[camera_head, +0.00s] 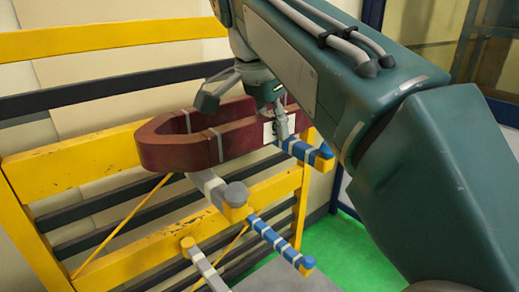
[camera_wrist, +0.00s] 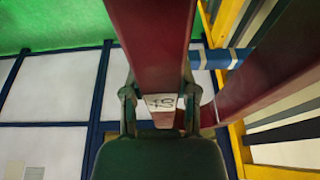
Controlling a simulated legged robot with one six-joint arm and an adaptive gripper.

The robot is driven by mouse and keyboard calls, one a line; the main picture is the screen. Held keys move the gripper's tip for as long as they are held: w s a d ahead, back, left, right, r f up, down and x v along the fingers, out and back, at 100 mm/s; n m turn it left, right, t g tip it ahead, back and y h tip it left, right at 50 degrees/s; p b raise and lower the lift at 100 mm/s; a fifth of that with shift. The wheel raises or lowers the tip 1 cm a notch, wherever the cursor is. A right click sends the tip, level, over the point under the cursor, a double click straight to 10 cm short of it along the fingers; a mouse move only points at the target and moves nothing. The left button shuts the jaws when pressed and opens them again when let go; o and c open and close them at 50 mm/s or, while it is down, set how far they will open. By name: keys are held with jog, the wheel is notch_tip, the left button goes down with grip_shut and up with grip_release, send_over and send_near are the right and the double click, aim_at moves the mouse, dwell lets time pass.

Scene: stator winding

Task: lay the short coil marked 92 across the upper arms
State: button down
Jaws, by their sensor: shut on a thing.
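My gripper (camera_head: 280,128) is shut on the dark red coil (camera_head: 190,142), a long closed loop with pale bands, at its right end. A white label (camera_head: 270,132) is on the coil there; its number is not clearly readable. In the wrist view the coil (camera_wrist: 152,40) runs between my fingers (camera_wrist: 158,105). The coil is roughly level, over the upper arms: a grey-white banded one (camera_head: 208,185) with a yellow end and a blue banded one (camera_head: 300,150). The coil partly hides both. I cannot tell whether it touches them.
Below are a lower blue banded arm (camera_head: 272,238) and a lower grey-white arm (camera_head: 204,265), each with a yellow tip. Yellow and dark rails (camera_head: 75,165) stand behind. Green floor (camera_head: 345,250) is open at the lower right.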

aim_at(257, 115)
jog(key=shift+w+d+f, duration=0.25)
jog(key=shift+w+f, duration=0.2)
jog(key=shift+f, duration=0.25)
jog(key=shift+w+f, duration=0.1)
jog(key=shift+f, duration=0.15)
jog(key=f, duration=0.2)
jog(key=a+f, duration=0.1)
jog(key=shift+w+f, duration=0.2)
jog(key=shift+f, duration=0.15)
jog(key=shift+c, duration=1.9)
grip_release()
jog(key=shift+f, duration=0.1)
jog(key=shift+a, duration=0.15)
jog(key=shift+a, duration=0.1)
jog(key=shift+v, duration=3.85)
